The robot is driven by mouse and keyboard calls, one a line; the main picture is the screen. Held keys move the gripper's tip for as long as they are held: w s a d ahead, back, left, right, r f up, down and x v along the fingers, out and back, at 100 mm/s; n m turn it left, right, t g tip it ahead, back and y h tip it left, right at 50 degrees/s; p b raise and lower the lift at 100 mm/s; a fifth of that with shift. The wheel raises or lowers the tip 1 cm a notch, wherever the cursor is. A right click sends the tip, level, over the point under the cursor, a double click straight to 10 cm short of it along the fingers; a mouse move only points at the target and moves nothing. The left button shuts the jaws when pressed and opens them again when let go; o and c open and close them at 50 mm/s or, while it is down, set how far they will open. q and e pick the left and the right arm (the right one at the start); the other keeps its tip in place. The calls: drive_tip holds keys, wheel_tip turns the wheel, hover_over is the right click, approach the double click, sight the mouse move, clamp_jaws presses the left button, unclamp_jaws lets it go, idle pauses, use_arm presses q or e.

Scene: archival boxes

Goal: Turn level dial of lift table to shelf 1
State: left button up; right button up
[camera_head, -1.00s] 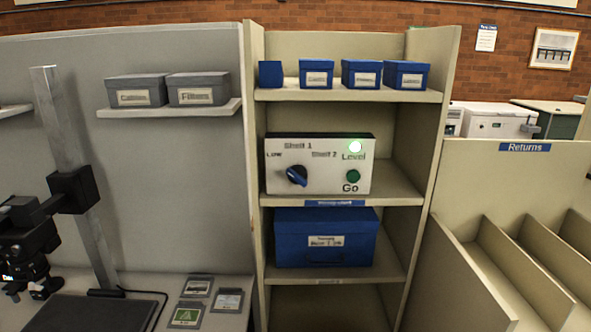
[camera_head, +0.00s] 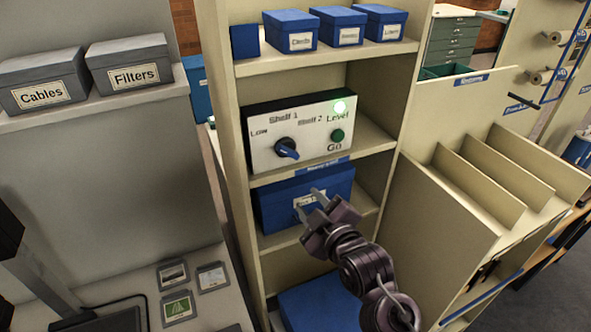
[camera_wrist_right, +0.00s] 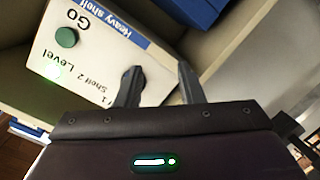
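The white control panel (camera_head: 300,130) stands on the middle shelf, marked Low, Shelf 1, Shelf 2, Level and Go. Its dark dial (camera_head: 287,149) has a blue pointer towards the lower right, away from the printed labels. A green Level light (camera_head: 339,107) glows above the green Go button (camera_head: 337,136). My right gripper (camera_head: 310,202) is open and empty, below and in front of the panel, across the blue box. In the right wrist view its fingers (camera_wrist_right: 160,85) are spread before the upside-down panel (camera_wrist_right: 95,55); the dial is not clearly visible there. My left gripper is out of view.
A large blue box (camera_head: 275,205) sits on the shelf below the panel. Small blue boxes (camera_head: 337,27) stand above. Grey Cables and Filters boxes (camera_head: 130,62) are at left. The slotted Returns bin (camera_head: 450,205) is close at right.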

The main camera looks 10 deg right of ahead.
drive_tip(key=n+t, duration=0.1)
drive_tip(key=t, duration=0.1)
approach(291, 155)
drive_tip(key=w, duration=0.2)
drive_tip(key=w+p, duration=0.1)
drive_tip(key=w, duration=0.1)
drive_tip(key=w+a+p, duration=0.1)
drive_tip(key=w+p, duration=0.1)
drive_tip(key=w, duration=0.1)
drive_tip(key=shift+w+a, duration=0.15)
drive_tip(key=shift+w, duration=0.15)
drive_tip(key=shift+w+a, duration=0.1)
drive_tip(key=shift+w, duration=0.3)
drive_tip(key=shift+c, duration=0.2)
drive_tip(key=shift+f, duration=0.1)
clamp_jaws()
